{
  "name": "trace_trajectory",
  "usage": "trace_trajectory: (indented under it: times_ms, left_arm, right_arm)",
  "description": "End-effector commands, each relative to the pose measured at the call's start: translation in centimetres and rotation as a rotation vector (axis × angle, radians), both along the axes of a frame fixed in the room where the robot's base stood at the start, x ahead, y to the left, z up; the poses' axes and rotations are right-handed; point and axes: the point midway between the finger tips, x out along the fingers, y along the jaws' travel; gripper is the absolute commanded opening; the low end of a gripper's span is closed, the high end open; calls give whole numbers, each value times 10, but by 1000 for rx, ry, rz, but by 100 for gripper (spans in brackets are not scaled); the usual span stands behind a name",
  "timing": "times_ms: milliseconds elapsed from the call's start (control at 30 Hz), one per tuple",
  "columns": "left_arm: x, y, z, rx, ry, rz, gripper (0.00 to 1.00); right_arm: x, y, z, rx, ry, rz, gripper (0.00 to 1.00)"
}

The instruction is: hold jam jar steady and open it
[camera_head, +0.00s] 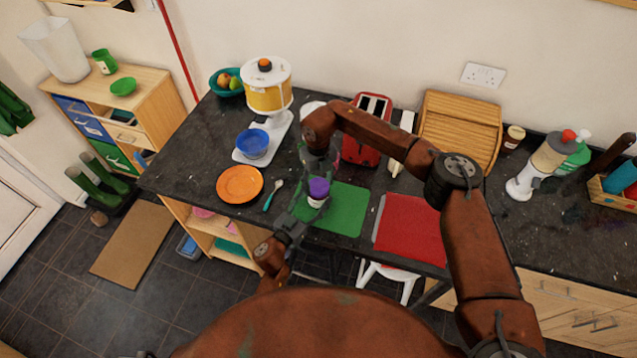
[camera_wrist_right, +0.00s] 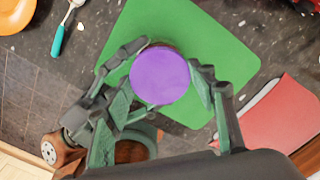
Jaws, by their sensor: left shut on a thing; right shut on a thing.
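My left gripper (camera_head: 306,205) reaches in from the lower left and is shut on the jar's body. My right gripper (camera_head: 318,175) comes down from above and is shut on the lid. In the right wrist view the round purple lid (camera_wrist_right: 159,75) fills the middle, with fingers close on both sides. It hides the jar body, and the exact finger contacts are partly hidden. The lid looks seated on the jar.
An orange plate (camera_head: 240,184) and a teal-handled spoon (camera_head: 272,195) lie left of the mat. A red mat (camera_head: 411,228) is to the right. A blue bowl (camera_head: 252,143), a yellow-and-white appliance (camera_head: 268,95) and a red toaster (camera_head: 366,135) stand behind.

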Motion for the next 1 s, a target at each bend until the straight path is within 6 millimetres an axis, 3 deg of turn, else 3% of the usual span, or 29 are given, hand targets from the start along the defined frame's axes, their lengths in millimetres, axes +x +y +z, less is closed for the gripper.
trace_trajectory:
  times_ms: [1000]
  left_arm:
    - [0, 0, 0, 0, 0, -1, 0]
  right_arm:
    - [1, -1, 2, -4, -1, 2078, 22]
